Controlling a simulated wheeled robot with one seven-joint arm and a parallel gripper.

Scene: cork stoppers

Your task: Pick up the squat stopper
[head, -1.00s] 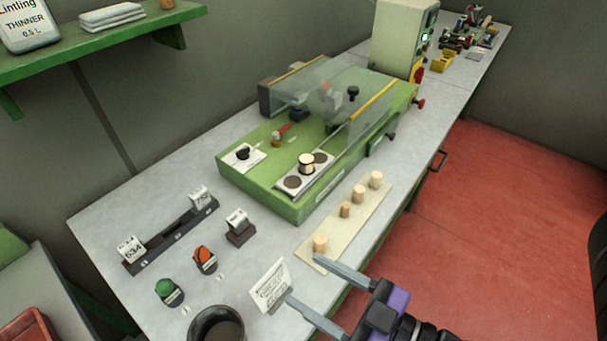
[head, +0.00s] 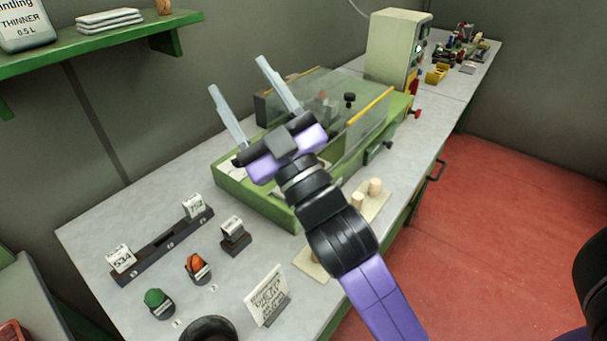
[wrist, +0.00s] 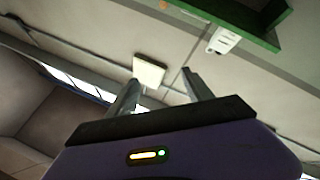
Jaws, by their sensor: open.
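My arm covers the middle of the board and any stoppers there. I cannot tell which stopper is the squat one. My gripper (head: 238,75) is open and empty, raised above the green machine and pointing up and away from the board. In the wrist view its two fingers (wrist: 160,80) stand apart with no stopper between them.
The green machine (head: 262,205) with clear guards stands behind the board. A white sign (head: 266,293), an orange knob (head: 196,265), a green knob (head: 155,298) and a dark bowl (head: 208,330) sit at the front left. A green shelf (head: 110,40) hangs on the wall.

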